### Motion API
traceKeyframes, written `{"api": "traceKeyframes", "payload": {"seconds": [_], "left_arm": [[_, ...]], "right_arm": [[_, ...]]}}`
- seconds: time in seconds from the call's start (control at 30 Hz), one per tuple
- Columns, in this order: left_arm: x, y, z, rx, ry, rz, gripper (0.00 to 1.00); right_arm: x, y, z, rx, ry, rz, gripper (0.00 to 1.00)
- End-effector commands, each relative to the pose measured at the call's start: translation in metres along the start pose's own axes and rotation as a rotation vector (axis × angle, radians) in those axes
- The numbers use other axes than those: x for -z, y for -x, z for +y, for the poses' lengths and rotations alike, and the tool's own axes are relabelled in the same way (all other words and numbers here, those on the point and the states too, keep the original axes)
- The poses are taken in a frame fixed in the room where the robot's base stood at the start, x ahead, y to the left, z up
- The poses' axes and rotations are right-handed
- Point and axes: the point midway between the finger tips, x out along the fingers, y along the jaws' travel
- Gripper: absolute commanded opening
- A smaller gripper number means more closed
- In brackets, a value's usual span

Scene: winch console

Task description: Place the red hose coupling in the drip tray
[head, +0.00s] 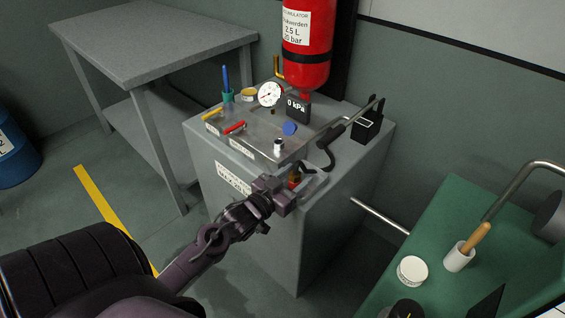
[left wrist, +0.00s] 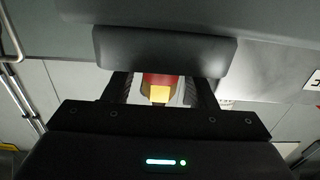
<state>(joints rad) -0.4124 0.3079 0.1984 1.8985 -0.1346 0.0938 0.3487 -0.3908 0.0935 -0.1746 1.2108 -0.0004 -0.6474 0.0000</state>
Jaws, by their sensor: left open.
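The red hose coupling, red with a brass-yellow end, shows in the left wrist view (left wrist: 160,88) between the two dark fingers of my left gripper (left wrist: 160,95). In the head view a small part of the coupling (head: 294,182) shows at the tip of my left gripper (head: 298,184), by the console's front edge. The gripper is open around the coupling; whether the fingers touch it I cannot tell. A shallow grey ledge (head: 322,184) there looks like the drip tray, partly hidden by the gripper. My right gripper is out of view.
The grey winch console (head: 348,192) carries a gauge (head: 269,94), a red-handled lever (head: 234,128), a blue knob (head: 290,129) and a bent bar (head: 352,124). A red accumulator (head: 307,45) stands behind. A green bench (head: 440,235) is at right, a grey table (head: 150,38) at left.

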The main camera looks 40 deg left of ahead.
Motion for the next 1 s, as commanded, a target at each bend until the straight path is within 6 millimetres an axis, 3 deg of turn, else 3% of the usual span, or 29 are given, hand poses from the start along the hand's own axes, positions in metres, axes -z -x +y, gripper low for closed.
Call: {"api": "traceKeyframes", "payload": {"seconds": [0.5,0.77,0.87,0.97,1.0], "left_arm": [[-0.002,0.096,0.000,0.001,0.002,-0.006,0.52],[-0.010,0.116,-0.001,0.009,0.006,-0.022,0.52],[-0.050,0.117,-0.003,0.044,0.018,-0.115,0.52],[-0.128,0.121,0.002,0.092,0.037,-0.305,0.52],[-0.165,0.126,0.009,0.105,0.042,-0.403,0.52]], "right_arm": [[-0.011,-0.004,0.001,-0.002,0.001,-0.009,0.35],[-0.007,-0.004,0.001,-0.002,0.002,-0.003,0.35],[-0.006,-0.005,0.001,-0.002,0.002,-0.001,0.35],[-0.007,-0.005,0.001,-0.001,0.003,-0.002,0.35],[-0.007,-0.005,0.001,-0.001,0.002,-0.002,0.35]]}}
